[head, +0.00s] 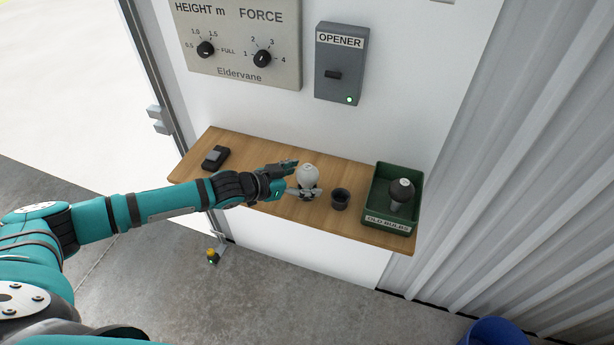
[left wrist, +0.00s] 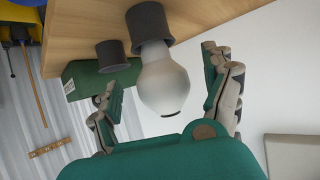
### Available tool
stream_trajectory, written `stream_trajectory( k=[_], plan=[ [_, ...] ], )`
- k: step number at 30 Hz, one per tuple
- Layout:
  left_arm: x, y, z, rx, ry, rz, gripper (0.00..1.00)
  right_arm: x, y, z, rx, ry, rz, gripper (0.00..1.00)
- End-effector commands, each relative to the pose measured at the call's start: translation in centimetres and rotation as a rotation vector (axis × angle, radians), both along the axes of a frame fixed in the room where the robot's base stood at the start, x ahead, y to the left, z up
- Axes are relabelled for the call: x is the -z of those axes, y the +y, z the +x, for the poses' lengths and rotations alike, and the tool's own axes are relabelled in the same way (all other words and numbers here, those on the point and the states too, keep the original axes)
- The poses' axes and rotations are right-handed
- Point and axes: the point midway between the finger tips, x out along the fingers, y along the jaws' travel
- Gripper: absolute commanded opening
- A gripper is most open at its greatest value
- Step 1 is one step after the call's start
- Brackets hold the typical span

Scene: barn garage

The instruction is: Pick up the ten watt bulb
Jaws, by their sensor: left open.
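A white frosted bulb (head: 308,173) stands upright on the wooden shelf. The left wrist view shows the bulb (left wrist: 163,84) with its base in a dark grey round holder (left wrist: 149,27); no wattage can be read on it. My left gripper (head: 305,180) is open at the bulb, with one finger on each side. In the left wrist view the bulb lies between the spread fingers of my left gripper (left wrist: 165,78), with gaps visible on both sides. My right gripper is not in view.
An empty-looking dark holder (head: 341,199) stands right of the bulb. A green crate (head: 386,221) labelled OLD BULBS holds a dark bulb (head: 401,192) at the shelf's right end. A black device (head: 215,157) lies at the left. The wall with OPENER box (head: 341,62) rises behind.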

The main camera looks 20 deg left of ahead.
Motion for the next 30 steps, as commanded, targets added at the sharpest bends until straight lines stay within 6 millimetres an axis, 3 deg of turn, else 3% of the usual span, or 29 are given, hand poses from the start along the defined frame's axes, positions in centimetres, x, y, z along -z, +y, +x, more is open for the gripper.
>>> stream_trajectory(
  k=[5,12,23,30],
  plan=[
    [0.78,-0.94,1.41,-0.001,0.000,0.000,0.83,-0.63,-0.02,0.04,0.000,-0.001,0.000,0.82],
    [0.98,-1.00,1.49,-0.001,0.000,0.000,0.83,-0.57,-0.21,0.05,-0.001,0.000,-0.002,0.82],
    [0.98,-0.99,1.47,-0.001,0.000,0.000,0.38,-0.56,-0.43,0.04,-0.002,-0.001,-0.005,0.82],
    [0.95,-0.98,1.48,-0.001,0.000,0.000,0.37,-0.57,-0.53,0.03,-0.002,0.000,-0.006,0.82]
  ],
)
